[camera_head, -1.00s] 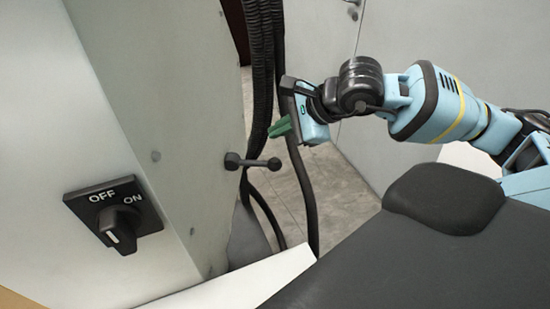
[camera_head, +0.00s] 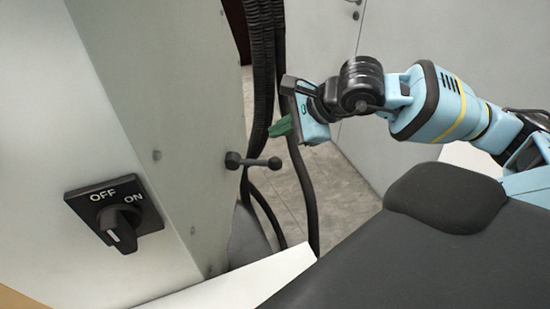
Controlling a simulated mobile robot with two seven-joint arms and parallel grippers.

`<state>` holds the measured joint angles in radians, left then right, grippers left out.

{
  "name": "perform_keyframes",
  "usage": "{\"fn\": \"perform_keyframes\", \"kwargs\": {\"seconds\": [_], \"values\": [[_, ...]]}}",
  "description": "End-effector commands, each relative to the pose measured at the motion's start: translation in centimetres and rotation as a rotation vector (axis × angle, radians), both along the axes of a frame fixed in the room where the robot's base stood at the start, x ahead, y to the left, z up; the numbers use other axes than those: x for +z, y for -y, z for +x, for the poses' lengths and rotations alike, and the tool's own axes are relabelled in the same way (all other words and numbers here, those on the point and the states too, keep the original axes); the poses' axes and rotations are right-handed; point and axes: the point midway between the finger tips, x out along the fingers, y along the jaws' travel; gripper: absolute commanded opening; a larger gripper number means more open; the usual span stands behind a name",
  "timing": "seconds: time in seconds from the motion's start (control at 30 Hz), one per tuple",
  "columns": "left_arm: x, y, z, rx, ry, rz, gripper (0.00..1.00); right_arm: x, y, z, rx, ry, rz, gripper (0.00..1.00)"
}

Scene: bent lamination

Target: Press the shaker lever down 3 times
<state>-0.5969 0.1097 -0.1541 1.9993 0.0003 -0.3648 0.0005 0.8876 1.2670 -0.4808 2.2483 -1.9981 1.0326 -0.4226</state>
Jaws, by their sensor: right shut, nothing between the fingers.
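The shaker lever (camera_head: 253,161) is a short dark bar with a rounded knob at each end. It sticks out to the right from the grey-white machine panel (camera_head: 165,90). My right gripper (camera_head: 275,130) has green fingertips and comes in from the right. It is shut and empty, and in the picture it sits above the lever's right end with a visible gap, apart from it. My left gripper is not in view.
A black OFF/ON rotary switch (camera_head: 116,214) is on the panel at the lower left. Black corrugated hoses (camera_head: 262,60) hang behind the lever and gripper. A white ledge (camera_head: 245,282) lies below. Grey tiled floor (camera_head: 335,190) shows behind.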

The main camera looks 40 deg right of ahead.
Motion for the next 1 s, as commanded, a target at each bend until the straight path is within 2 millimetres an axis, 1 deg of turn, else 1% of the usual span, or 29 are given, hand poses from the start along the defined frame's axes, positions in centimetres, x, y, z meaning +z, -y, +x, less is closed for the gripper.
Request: {"fn": "perform_keyframes", "kwargs": {"seconds": [0.57,1.0], "values": [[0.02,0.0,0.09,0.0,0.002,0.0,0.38,0.0,0.0,0.0,0.0,0.0,0.0,0.0],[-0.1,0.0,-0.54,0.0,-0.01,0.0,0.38,0.0,0.0,0.0,0.0,0.0,0.0,0.0]]}}
